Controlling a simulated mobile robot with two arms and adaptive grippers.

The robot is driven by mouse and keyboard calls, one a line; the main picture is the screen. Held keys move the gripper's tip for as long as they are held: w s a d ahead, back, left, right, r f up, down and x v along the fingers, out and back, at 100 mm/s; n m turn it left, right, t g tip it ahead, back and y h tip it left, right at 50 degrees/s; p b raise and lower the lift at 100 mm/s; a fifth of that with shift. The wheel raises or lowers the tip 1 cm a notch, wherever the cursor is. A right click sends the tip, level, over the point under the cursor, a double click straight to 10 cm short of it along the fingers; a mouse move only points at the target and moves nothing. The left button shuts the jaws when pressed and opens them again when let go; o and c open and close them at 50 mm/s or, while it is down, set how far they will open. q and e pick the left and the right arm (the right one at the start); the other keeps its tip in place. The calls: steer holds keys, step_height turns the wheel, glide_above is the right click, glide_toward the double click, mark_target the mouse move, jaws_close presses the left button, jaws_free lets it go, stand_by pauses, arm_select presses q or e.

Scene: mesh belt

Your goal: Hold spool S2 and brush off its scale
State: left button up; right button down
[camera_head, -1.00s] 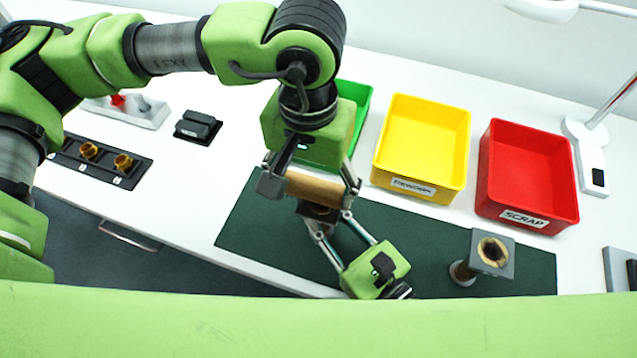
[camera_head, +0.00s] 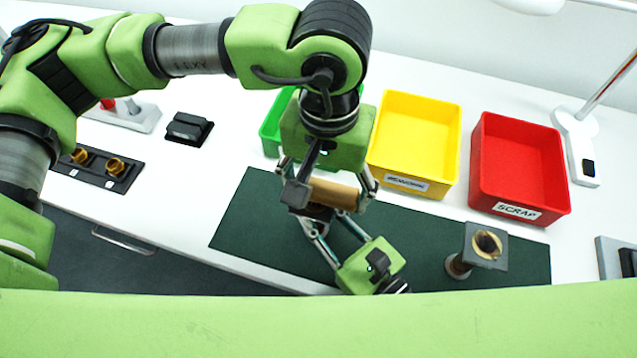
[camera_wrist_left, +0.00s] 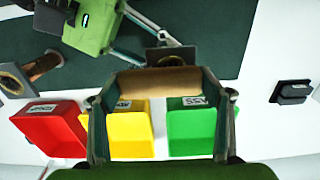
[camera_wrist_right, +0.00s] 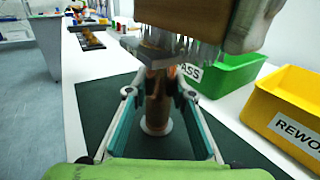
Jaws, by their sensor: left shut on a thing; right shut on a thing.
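My left gripper (camera_head: 332,193) is shut on a brush with a brown wooden handle (camera_wrist_left: 160,81). In the right wrist view the brush's bristles (camera_wrist_right: 178,48) hang over the top of a spool; whether they touch it is unclear. My right gripper (camera_wrist_right: 157,98) is shut on that spool's copper-brown body (camera_wrist_right: 155,108), upright over the mat, its round lower flange (camera_wrist_right: 156,127) showing. In the left wrist view its grey top flange (camera_wrist_left: 180,54) shows behind the handle. I cannot read a label or make out scale on it.
A second spool (camera_head: 486,246) with a grey square flange stands on the green mat (camera_head: 250,230) at right. Green (camera_head: 270,135), yellow (camera_head: 415,150) and red (camera_head: 515,165) bins line the back. A black rack (camera_head: 97,168) holds two brass-coloured pieces at left.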

arm_select(q)
steer(key=shift+w+a, duration=0.3)
steer(key=shift+a, duration=0.55)
steer(key=shift+w+a, duration=0.25)
steer(key=shift+a, duration=0.6)
steer(key=shift+s+d, duration=0.3)
steer(key=shift+d, duration=0.6)
steer(key=shift+s+d, duration=0.25)
steer(key=shift+d, duration=0.6)
steer(key=shift+w+a, duration=0.3)
steer(key=shift+a, duration=0.6)
steer(key=shift+w+a, duration=0.25)
steer(key=shift+a, duration=0.6)
steer(key=shift+r, duration=0.1)
steer(key=shift+r, duration=3.5)
arm_select(e)
steer(key=c, duration=1.7)
jaws_free()
